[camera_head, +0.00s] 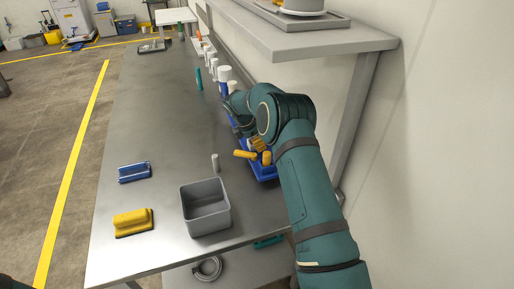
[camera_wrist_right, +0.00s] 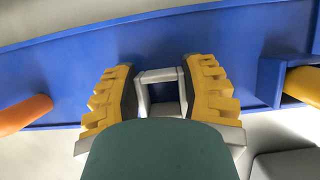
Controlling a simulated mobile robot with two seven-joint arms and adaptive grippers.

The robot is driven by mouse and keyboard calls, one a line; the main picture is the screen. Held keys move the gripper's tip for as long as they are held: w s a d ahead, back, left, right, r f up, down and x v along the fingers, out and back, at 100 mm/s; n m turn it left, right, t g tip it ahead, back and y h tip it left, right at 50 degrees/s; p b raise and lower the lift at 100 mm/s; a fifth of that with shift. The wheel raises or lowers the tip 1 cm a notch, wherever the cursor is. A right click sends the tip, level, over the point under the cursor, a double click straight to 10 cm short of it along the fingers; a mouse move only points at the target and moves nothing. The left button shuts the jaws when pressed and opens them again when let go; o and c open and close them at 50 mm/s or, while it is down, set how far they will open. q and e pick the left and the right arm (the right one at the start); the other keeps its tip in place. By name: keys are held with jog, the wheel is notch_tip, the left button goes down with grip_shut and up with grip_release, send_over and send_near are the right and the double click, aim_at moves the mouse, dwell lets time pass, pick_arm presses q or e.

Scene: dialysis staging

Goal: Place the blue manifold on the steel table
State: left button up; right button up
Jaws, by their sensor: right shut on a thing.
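The blue manifold (camera_head: 266,173) is a long blue piece at the right edge of the steel table (camera_head: 150,95), partly hidden by my right arm. In the right wrist view its blue face (camera_wrist_right: 60,65) fills the top, with an orange cylinder (camera_wrist_right: 24,115) at left and a yellow one (camera_wrist_right: 304,85) at right. My right gripper (camera_head: 257,145) is shut on the manifold; its yellow fingers (camera_wrist_right: 160,95) stand either side of a small grey square part. I cannot tell whether the manifold touches the table. My left gripper is not in view.
A grey shelf (camera_head: 305,38) overhangs at right. The table's middle is clear.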

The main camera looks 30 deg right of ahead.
jog(key=shift+f, duration=1.45)
jog(key=o, duration=1.2)
jog(key=shift+f, duration=0.1)
jog(key=shift+o, duration=0.2)
jog(key=p+v, duration=0.2)
jog(key=v, duration=1)
